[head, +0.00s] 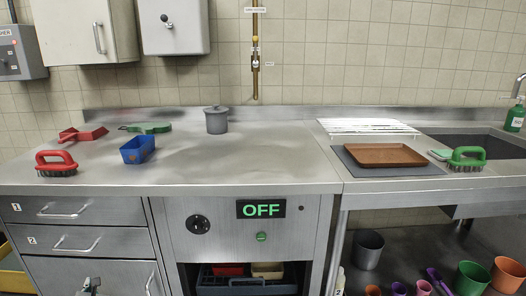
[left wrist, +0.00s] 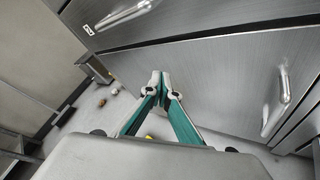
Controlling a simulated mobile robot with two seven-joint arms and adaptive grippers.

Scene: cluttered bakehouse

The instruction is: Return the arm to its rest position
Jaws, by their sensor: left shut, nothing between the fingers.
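My left gripper (head: 91,284) shows only as a small part at the bottom left of the head view, in front of the lower cabinet door. In the left wrist view the left gripper (left wrist: 160,76) has its two green fingers meeting at the tips, shut and empty. It is in front of the grey cabinet fronts, close to a lower door with a bar handle (left wrist: 276,104). Whether it touches the door I cannot tell. The rest of the left arm is out of the head view. My right gripper shows in neither view.
The steel counter (head: 240,160) holds a red brush (head: 56,164), blue tub (head: 137,149), grey pot (head: 216,120) and brown tray (head: 386,155). Drawer handles (head: 62,211) stick out at the left. Pots and buckets (head: 473,277) stand under the right counter. A panel reads OFF (head: 261,209).

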